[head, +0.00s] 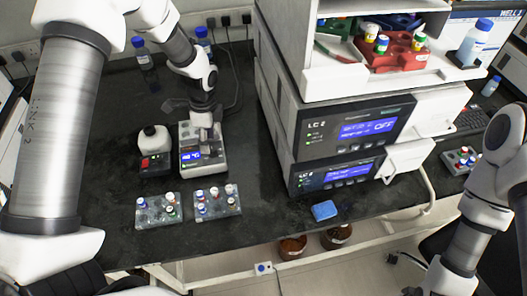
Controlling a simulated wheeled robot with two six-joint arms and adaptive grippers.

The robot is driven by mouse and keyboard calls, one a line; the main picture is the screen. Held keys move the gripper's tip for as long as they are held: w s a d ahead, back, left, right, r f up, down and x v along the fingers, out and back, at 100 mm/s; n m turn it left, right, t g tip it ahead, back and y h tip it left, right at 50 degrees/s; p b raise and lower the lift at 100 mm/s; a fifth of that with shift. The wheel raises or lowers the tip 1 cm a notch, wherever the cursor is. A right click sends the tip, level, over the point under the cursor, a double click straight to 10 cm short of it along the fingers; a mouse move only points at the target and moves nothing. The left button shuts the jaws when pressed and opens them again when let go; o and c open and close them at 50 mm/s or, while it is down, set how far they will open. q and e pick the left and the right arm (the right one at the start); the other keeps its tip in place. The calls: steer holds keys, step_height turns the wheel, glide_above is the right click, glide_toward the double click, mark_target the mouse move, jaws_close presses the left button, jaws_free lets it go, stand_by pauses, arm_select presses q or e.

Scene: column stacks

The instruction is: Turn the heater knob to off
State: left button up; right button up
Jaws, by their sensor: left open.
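A small white heater (204,164) with a lit blue display stands on the dark bench, left of the tall instrument stack. My left arm reaches down from the top left. My left gripper (205,124) is over the heater's upper part and hides some of it. The gripper is open, with nothing seen between its fingers. I cannot make out the heater knob or whether the fingers touch it. The display text is too small to read surely. My right arm is at the right edge; its gripper is out of view.
Two vial racks (157,211) (217,204) stand in front. The instrument stack (345,128) blocks the right side. A blue block (324,210) lies near the bench's front edge. Blue-capped bottles stand behind.

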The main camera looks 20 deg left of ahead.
mark_target(212, 149)
arm_select(q)
steer(key=shift+w+a+r+t+b, duration=0.15)
steer(key=shift+w+t+b, duration=0.35)
steer(key=shift+w+b, duration=0.55)
steer(key=shift+w+a+r, duration=0.1)
steer(key=shift+w+a, duration=0.05)
steer(key=shift+a, duration=0.15)
steer(key=shift+a+f+p, duration=0.2)
steer(key=shift+f+p, duration=0.05)
steer(key=shift+p, duration=0.2)
steer(key=f, duration=0.4)
steer(key=f+p, duration=0.1)
steer(key=f, duration=0.1)
steer(key=shift+w+d, duration=0.1)
steer(key=shift+d, duration=0.25)
steer(key=shift+a+f, duration=0.2)
steer(key=shift+f, duration=0.25)
steer(key=shift+d, duration=0.1)
jaws_close()
arm_select(e)
steer(key=shift+s+f, duration=0.15)
steer(key=shift+f, duration=0.65)
